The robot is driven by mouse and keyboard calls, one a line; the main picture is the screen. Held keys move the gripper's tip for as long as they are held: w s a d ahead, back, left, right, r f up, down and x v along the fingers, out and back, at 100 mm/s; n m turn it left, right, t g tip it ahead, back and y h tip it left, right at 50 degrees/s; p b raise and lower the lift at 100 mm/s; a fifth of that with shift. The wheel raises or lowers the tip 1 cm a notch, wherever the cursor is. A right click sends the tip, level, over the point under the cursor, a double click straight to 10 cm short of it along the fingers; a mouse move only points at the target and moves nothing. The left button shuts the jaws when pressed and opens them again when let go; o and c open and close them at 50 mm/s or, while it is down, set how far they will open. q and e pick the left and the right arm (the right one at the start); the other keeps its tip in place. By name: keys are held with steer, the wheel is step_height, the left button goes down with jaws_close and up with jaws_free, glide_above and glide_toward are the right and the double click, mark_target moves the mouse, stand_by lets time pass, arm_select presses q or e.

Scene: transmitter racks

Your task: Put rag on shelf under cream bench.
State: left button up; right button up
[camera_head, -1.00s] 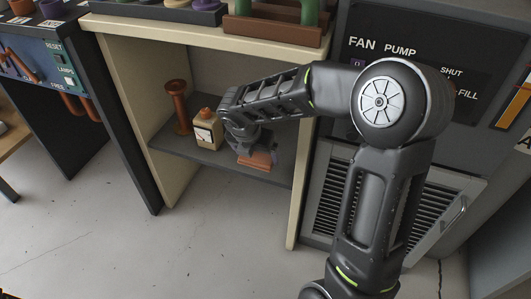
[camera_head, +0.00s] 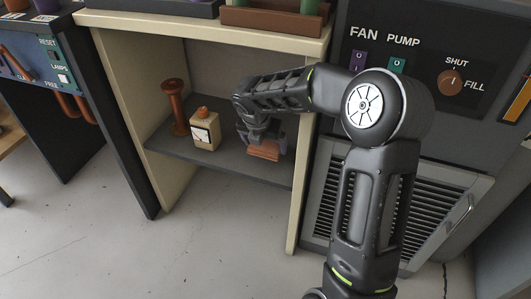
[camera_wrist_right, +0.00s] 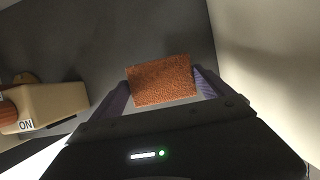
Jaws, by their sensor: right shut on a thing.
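The rag (camera_head: 265,150) is a folded orange-brown block at the dark shelf (camera_head: 222,164) under the cream bench (camera_head: 165,26). My right gripper (camera_head: 263,143) is shut on it, reaching into the bay from the right. In the right wrist view the rag (camera_wrist_right: 161,80) sits between the two fingers of the gripper (camera_wrist_right: 162,92), above the dark shelf surface. I cannot tell whether its underside touches the shelf. My left gripper is not in view.
A cream bottle-like box with an orange cap (camera_head: 204,130) and a brown spindle (camera_head: 175,107) stand left of the rag on the shelf. The bench's right leg (camera_head: 298,190) is close on the right. A control cabinet (camera_head: 470,120) stands farther right.

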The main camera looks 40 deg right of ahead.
mark_target(264, 147)
step_height(264, 147, down, 4)
steer(key=shift+r+b, duration=0.1)
steer(key=shift+b, duration=0.85)
steer(key=shift+w+d, duration=0.15)
steer(key=shift+r, duration=0.15)
steer(key=o, duration=1.1)
steer(key=shift+c, duration=0.2)
